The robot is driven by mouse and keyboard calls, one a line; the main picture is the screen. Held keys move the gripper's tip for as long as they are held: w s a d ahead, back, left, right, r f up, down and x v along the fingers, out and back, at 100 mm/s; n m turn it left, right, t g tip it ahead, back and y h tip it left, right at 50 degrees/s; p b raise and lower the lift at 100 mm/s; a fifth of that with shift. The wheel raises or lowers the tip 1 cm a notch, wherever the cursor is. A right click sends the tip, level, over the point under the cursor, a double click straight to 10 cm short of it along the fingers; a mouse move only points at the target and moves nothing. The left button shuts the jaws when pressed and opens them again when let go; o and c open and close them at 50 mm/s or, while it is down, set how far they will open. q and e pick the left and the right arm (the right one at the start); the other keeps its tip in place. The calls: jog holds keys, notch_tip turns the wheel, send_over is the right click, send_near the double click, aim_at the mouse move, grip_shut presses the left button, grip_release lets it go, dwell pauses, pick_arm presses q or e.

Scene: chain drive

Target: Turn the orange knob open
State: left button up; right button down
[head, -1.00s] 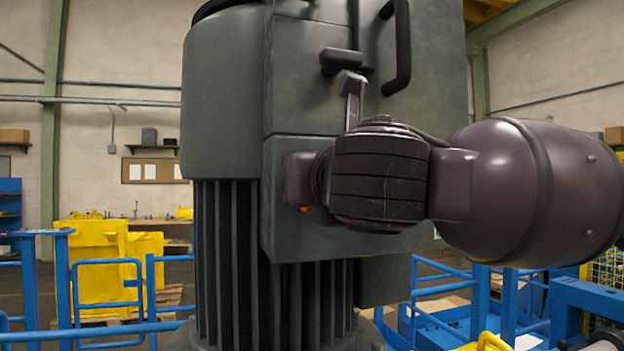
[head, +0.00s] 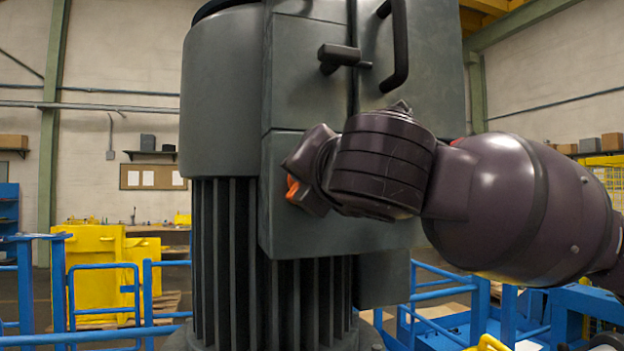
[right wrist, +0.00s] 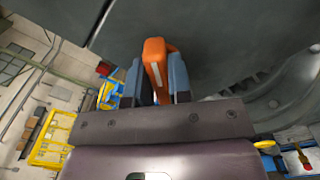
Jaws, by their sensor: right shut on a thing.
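The orange knob (right wrist: 155,66) stands out from the face of the dark grey machine housing (head: 285,232). In the right wrist view it sits between the two grey-blue fingers of my right gripper (right wrist: 158,84), which is shut on it. In the head view only a small orange part of the knob (head: 292,188) shows at the left edge of my right gripper (head: 302,182); my wrist hides the rest. The gripper looks tilted in the head view. My left gripper is in neither view.
A black lever handle (head: 340,57) and a curved black bar handle (head: 396,50) stand out from the housing above my wrist. Blue railings (head: 140,290) and yellow machinery (head: 95,265) stand behind on the left. A cylinder with vertical ribs is below the housing.

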jog(key=m, duration=0.5)
jog(key=shift+d+f+m, duration=0.1)
jog(key=shift+f+m, duration=0.05)
jog(key=shift+m, duration=0.25)
jog(key=m, duration=0.3)
jog(key=shift+f+m, duration=0.1)
jog(key=shift+m, duration=0.7)
jog(key=c, duration=1.1)
grip_release()
jog(key=shift+o, duration=0.3)
jog(key=shift+s, duration=0.1)
